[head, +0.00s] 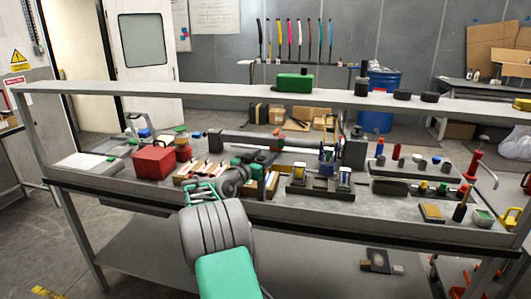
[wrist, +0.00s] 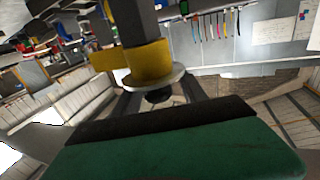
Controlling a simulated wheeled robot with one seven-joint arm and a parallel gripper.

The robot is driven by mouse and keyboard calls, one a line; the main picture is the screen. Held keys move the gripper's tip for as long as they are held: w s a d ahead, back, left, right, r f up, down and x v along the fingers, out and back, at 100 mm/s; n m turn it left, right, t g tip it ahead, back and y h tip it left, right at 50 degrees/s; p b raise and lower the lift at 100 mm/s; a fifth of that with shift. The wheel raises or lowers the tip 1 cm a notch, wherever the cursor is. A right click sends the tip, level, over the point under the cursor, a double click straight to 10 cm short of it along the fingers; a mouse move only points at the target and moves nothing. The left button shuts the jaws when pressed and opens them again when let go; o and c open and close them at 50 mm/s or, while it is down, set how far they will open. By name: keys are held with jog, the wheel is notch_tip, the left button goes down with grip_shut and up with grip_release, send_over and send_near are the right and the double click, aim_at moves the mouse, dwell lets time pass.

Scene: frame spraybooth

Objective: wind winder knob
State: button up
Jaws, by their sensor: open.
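In the wrist view, a small black knob (wrist: 158,96) sits under a pale round disc (wrist: 153,78). A yellow block (wrist: 145,60) and a dark upright post (wrist: 136,22) adjoin the disc. I cannot tell for sure whether this is the winder knob. A green and black part of my gripper fills the lower wrist view, close to the knob and apparently apart from it. In the head view my gripper (head: 266,180) is open over the front middle of the bench, left of a black stand with yellow parts (head: 320,187). My arm hides part of the bench there.
A red box (head: 154,162) and a pale panel (head: 88,163) lie on the bench's left. A long dark bar lies behind my gripper. Small parts and a red tool (head: 474,165) crowd the right.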

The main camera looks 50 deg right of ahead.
jog(key=shift+d, duration=0.45)
grip_shut()
